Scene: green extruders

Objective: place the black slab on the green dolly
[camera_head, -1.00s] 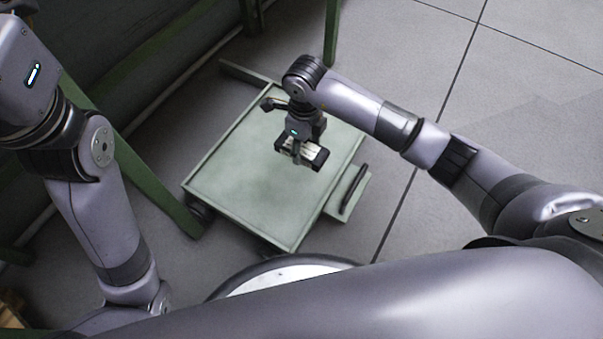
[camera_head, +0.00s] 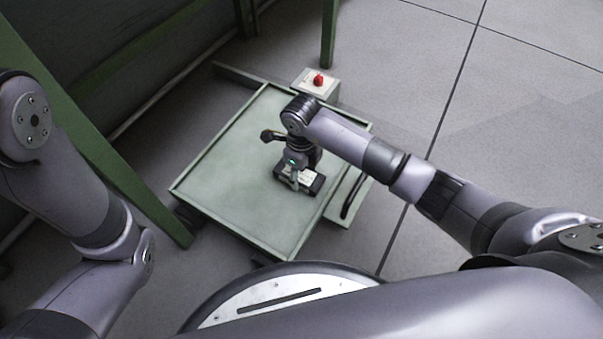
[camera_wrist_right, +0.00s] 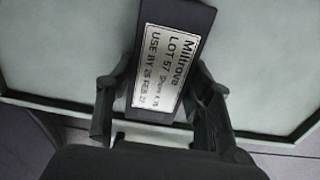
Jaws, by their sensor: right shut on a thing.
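The green dolly (camera_head: 225,195) stands on the floor in the middle of the head view, with a flat top and low rims; its top also shows in the wrist view (camera_wrist_right: 65,55). My right gripper (camera_head: 298,184) is above the dolly, right of its middle. It is shut on the black slab (camera_head: 316,186), which bears a white printed label. In the wrist view the slab (camera_wrist_right: 196,22) sits between the two fingers (camera_wrist_right: 150,105). I cannot tell whether the slab touches the dolly. My left gripper is out of view; only my left arm shows.
A pale box with a red button (camera_head: 318,80) is at the dolly's far right corner. A black handle (camera_head: 353,195) is at its right side. Green posts (camera_head: 329,35) and a dark green structure are at the back and left. Floor is clear on the right.

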